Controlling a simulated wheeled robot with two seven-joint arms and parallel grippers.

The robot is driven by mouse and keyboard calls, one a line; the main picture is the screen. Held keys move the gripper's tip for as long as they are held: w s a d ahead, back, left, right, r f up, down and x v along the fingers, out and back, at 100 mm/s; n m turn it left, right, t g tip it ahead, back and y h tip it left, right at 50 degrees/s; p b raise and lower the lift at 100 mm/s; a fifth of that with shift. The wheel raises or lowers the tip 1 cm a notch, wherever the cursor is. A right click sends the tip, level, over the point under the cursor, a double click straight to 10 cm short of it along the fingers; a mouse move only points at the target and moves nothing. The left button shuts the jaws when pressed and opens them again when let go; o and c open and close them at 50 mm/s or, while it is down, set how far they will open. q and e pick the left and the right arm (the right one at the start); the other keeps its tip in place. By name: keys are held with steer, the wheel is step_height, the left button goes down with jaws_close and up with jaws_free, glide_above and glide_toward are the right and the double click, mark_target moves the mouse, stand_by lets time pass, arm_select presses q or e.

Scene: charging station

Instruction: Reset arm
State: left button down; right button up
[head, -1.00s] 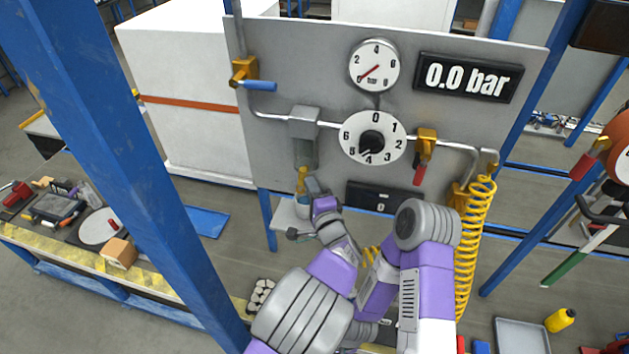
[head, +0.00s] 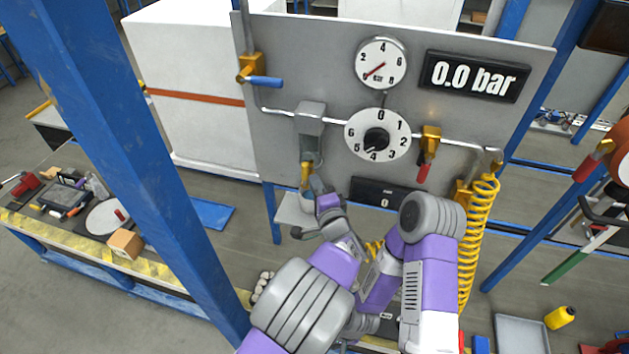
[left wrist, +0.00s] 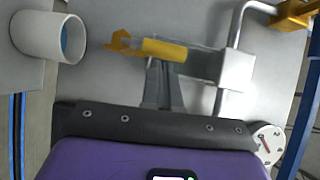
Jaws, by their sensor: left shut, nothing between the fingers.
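My left gripper (head: 319,186) is just below the yellow drain fitting (head: 306,174) under the grey filter unit on the panel. In the left wrist view its two fingers (left wrist: 161,70) are together and empty, close to the yellow fitting (left wrist: 163,50). I cannot tell whether they touch it. A white cup (left wrist: 24,38) with something blue inside is at the upper left of that view, apart from the fingers. My right gripper cannot be made out in the head view.
The grey panel (head: 290,60) carries a gauge (head: 381,62), a numbered dial (head: 360,130), a 0.0 bar display (head: 475,77), a blue-handled valve (head: 262,82) and a red-handled valve (head: 424,172). A yellow coiled hose (head: 480,240) hangs right. A blue post (head: 130,150) stands left.

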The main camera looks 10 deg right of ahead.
arm_select(q)
steer(key=s, duration=0.6)
steer(key=a+f+n+g+b, duration=0.1)
steer(key=a+f+n+g, duration=0.15)
steer(key=a+f, duration=0.45)
steer(key=a+f+n+g+h+b, duration=0.1)
steer(key=a+f+n+g+b, duration=0.15)
steer(key=f, duration=0.75)
steer(key=a+f+n+g, duration=0.25)
steer(key=a+f, duration=0.35)
steer(key=f, duration=0.3)
steer(key=s+a+f+n+g+h+b, duration=0.2)
steer(key=s+a+f+n+g, duration=0.3)
steer(key=s+f, duration=0.5)
steer(key=s+a+f+n+g+h+b, duration=0.1)
steer(key=s+f+n+g, duration=0.1)
steer(key=s, duration=0.4)
steer(key=s+f+n+g+h+b, duration=0.1)
steer(key=s+f+n+g+h, duration=0.1)
steer(key=s, duration=0.5)
steer(key=shift+s+a+f+n+g, duration=0.15)
steer(key=shift+a+f+n+g, duration=0.3)
steer(key=shift+n, duration=0.8)
